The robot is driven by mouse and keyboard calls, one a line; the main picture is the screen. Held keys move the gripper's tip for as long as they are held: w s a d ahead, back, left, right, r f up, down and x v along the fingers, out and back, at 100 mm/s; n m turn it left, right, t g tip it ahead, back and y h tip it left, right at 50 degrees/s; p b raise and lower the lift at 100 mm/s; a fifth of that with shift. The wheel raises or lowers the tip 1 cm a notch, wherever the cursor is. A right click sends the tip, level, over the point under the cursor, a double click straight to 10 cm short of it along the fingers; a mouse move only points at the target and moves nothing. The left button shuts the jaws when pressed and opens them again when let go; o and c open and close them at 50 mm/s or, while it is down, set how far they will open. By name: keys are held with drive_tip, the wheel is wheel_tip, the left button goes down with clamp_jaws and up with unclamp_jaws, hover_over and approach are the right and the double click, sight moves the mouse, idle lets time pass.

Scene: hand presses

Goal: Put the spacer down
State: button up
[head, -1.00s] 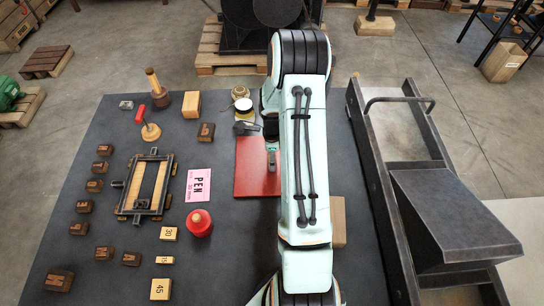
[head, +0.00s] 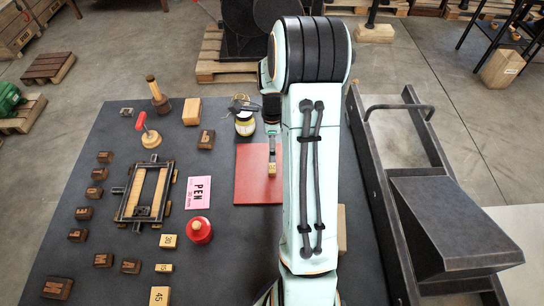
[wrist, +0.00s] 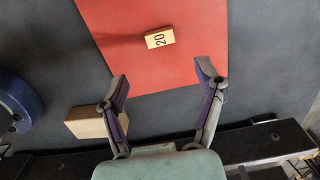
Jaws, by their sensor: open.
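The spacer, a small pale wooden block marked 20 (wrist: 160,38), lies on the red mat (wrist: 110,20) in the wrist view. It also shows near the right edge of the red mat in the head view (head: 272,170). My gripper (wrist: 161,80) is open and empty, its two fingers spread wide. The spacer is beyond the fingertips and apart from them. In the head view my arm hides most of the gripper.
A printing frame (head: 145,192), a pink PEN card (head: 199,192), a red-topped pot (head: 198,230) and other spacers (head: 168,241) stand left of the mat. Several letter blocks line the left side. A dark metal press (head: 440,215) stands right of the table.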

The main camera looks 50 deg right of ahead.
drive_tip(key=s+a+r+n, duration=0.3)
drive_tip(key=a+r+n, duration=0.95)
drive_tip(key=a, duration=0.25)
drive_tip(key=s+a+r+n, duration=0.1)
drive_tip(key=s+a+n, duration=1)
drive_tip(key=s+n, duration=0.2)
drive_tip(key=n, duration=0.2)
drive_tip(key=shift+r+n+y, duration=0.25)
drive_tip(key=shift+n+y, duration=0.1)
drive_tip(key=shift+y, duration=0.05)
idle(4.6)
